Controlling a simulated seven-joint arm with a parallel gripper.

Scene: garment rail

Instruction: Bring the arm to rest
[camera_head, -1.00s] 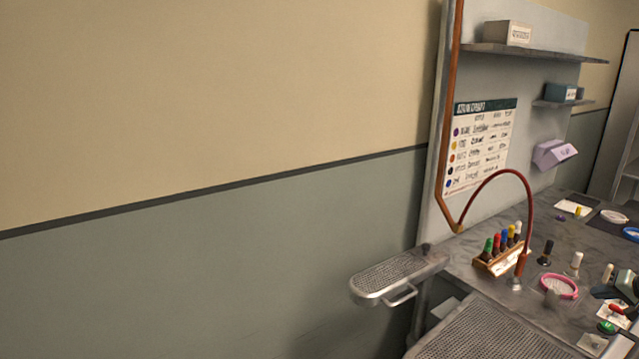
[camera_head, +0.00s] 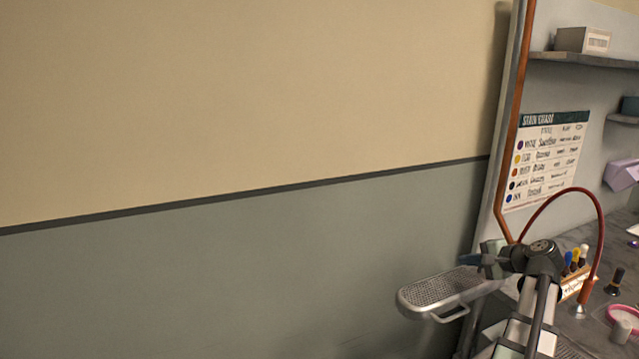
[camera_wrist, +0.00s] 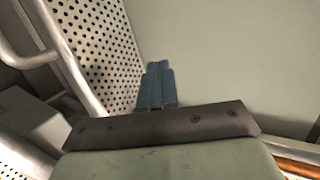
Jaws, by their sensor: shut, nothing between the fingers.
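My gripper (camera_head: 474,260) shows at the lower right of the head view, with my wrist and forearm below and to its right. Its blue fingers point left, in front of the perforated metal side shelf (camera_head: 440,293). In the wrist view the fingers (camera_wrist: 156,86) are together with nothing between them. The perforated shelf (camera_wrist: 95,45) with its rail fills the left of that view, beside the fingers. I cannot tell whether they touch it.
The bench at the right carries a bottle rack (camera_head: 575,286), a curved red hose (camera_head: 599,225) and a pink ring (camera_head: 622,318). A stain chart (camera_head: 545,160) hangs on the panel behind. The wall at the left has free room before it.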

